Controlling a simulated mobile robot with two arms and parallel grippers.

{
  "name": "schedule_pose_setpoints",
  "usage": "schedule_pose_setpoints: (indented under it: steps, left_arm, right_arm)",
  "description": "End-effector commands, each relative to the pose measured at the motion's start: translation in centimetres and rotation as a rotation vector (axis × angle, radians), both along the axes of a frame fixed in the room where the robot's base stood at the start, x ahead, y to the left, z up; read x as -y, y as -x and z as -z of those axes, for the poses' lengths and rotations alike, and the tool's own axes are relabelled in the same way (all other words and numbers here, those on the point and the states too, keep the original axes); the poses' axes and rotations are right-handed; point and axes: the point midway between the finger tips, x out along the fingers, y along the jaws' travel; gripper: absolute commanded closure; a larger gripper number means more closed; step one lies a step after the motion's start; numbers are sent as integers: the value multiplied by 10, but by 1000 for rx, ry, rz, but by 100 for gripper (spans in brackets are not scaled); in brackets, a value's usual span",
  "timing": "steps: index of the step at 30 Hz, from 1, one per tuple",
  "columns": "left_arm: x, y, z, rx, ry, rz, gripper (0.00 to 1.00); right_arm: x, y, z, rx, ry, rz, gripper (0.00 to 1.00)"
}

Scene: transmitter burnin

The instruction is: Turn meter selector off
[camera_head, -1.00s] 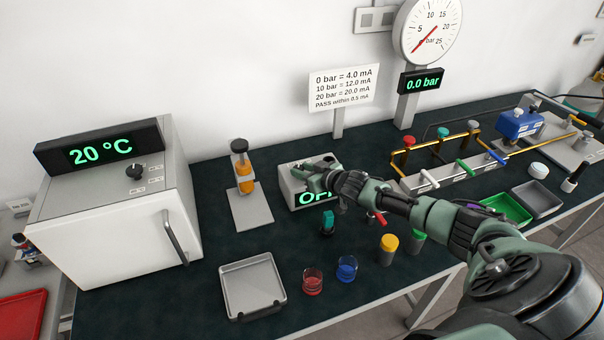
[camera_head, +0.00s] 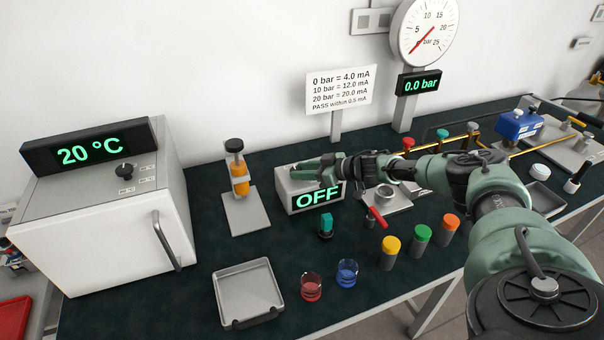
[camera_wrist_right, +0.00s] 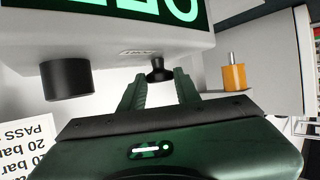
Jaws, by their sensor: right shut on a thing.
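The meter (camera_head: 284,202) is a light grey box on the dark bench top, and its green display (camera_head: 318,196) reads OFF. The display also shows inverted in the right wrist view (camera_wrist_right: 130,12). My right gripper (camera_head: 306,170) reaches over the meter's top from the right. In the right wrist view its fingers (camera_wrist_right: 160,86) are shut on a small black knob (camera_wrist_right: 158,70) on the meter. A second, larger black knob (camera_wrist_right: 68,80) stands apart to the left there. In the head view both knobs are hidden by the gripper. My left gripper is not in view.
An oven (camera_head: 110,235) reading 20 °C stands left. An orange device (camera_head: 238,170) on a plate is close left of the meter. A teal-topped item (camera_head: 326,225), beakers (camera_head: 347,272), capped containers (camera_head: 391,246) and a tray (camera_head: 247,318) lie in front. The pressure gauge (camera_head: 424,30) stands behind.

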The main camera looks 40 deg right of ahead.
Motion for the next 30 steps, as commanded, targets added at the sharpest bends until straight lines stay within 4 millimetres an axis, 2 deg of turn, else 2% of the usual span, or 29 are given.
schedule_pose_setpoints:
  steps: [6, 21, 22, 24, 30]
  left_arm:
    - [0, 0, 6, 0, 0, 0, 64]
    - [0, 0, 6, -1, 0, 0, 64]
    - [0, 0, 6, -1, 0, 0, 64]
    - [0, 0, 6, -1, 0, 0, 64]
    - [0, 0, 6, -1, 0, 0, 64]
  right_arm:
    - [4, -3, -3, 7, 0, -48, 100]
    - [4, -3, -4, 8, 0, -64, 100]
    - [4, -3, -4, 8, 0, -64, 62]
    - [3, -3, -4, 7, 0, -65, 48]
    - [2, -2, -2, 5, 0, -67, 48]
